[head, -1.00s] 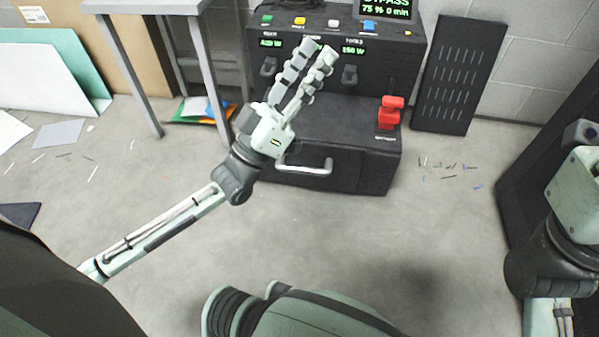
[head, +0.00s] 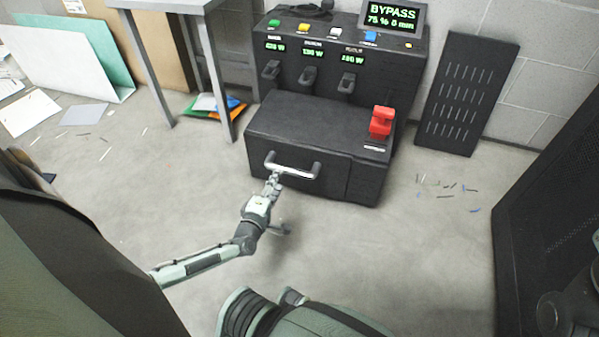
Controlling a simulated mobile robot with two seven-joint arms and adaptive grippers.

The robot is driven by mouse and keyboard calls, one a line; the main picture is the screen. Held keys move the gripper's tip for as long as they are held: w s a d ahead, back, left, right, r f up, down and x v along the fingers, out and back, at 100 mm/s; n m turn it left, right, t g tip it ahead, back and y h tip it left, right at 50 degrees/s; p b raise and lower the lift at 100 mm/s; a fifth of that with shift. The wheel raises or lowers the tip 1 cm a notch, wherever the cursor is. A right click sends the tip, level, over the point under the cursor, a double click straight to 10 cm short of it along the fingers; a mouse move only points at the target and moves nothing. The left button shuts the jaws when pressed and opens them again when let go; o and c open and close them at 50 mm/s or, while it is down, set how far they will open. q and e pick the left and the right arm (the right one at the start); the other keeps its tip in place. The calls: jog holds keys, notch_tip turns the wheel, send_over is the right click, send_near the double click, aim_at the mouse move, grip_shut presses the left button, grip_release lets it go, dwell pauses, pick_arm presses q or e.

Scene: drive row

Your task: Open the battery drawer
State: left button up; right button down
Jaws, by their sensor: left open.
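The battery drawer (head: 328,188) is the wide dark front low on the black power unit, and it looks shut. Its silver bar handle (head: 300,173) runs across the front. My left gripper (head: 272,183) is at the left part of the handle, just in front of and below the bar. Its fingers are open and pale. They overlap the bar in the picture, and I cannot tell whether they touch it. My right gripper is out of view; only a dark part of that arm shows at the lower right.
A red switch (head: 381,122) stands on the unit's right top corner. Three dark levers, including the middle lever (head: 309,76), sit under lit readouts. A screen (head: 392,17) reads BYPASS. A grey table (head: 165,5) stands left. The floor (head: 340,250) before the drawer is clear.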

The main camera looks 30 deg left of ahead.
aim_at(285, 172)
pick_arm(q)
jog(key=shift+w+d+f, duration=0.1)
jog(key=shift+w+f, duration=0.2)
jog(key=shift+w, duration=0.05)
jog(key=b+x, duration=0.3)
jog(key=x, duration=0.4)
jog(key=shift+c, duration=0.4)
grip_shut()
